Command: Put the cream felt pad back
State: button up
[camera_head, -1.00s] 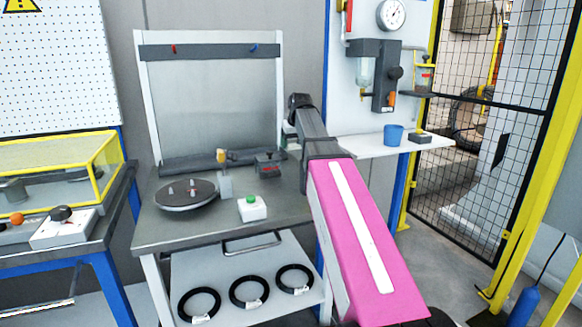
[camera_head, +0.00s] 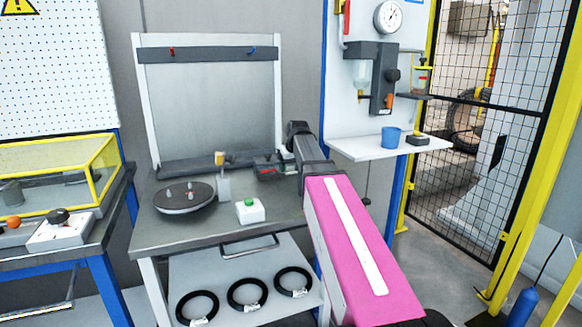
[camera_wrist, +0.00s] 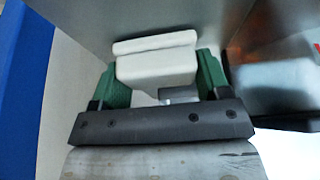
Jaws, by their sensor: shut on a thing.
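In the wrist view my gripper (camera_wrist: 160,84) has its two green fingers on either side of a cream block, the felt pad (camera_wrist: 155,62). The jaws are shut on it. A thin lip runs along the pad's far edge. A grey surface lies close behind the pad; I cannot tell whether they touch. In the head view my pink and grey arm reaches to the right rear of the grey workbench (camera_head: 150,240). There the arm hides the gripper and the pad.
On the bench are a round dark turntable (camera_head: 184,197), a post with a yellowish top (camera_head: 222,175), a white box with a green button (camera_head: 250,211) and a dark device (camera_head: 267,168). A white shelf (camera_head: 365,150) with a blue cup (camera_head: 391,137) is at right. Black coils (camera_head: 247,293) lie below.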

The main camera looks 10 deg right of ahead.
jog(key=shift+f, duration=0.1)
jog(key=o, duration=0.8)
jog(key=v, duration=1.2)
